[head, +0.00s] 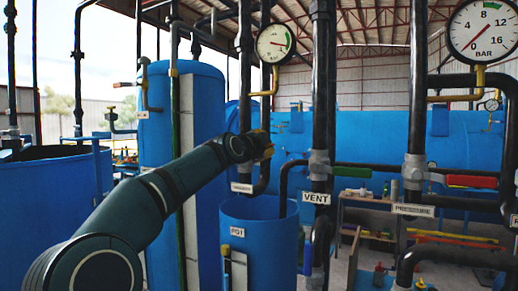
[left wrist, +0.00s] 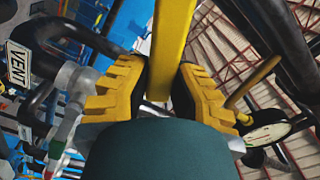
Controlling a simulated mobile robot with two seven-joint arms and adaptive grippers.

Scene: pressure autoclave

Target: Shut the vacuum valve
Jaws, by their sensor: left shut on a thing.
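The vacuum valve sits on the dark vertical pipe behind my left gripper (head: 258,147), and its body is mostly hidden by the gripper. A small white label (head: 241,188), too small to read surely, hangs just below. In the left wrist view, a long yellow handle (left wrist: 171,40) runs between the two yellow-padded fingers of my left gripper (left wrist: 160,85). The gripper is shut on this handle. My left arm reaches in from the lower left of the head view. My right gripper is in neither view.
The vent pipe with its VENT label (head: 316,198) and green lever (head: 352,171) stands just right of my gripper. The pressure valve's red lever (head: 471,182) is farther right. A blue pot (head: 262,250) stands below. A small gauge (head: 275,43) hangs above.

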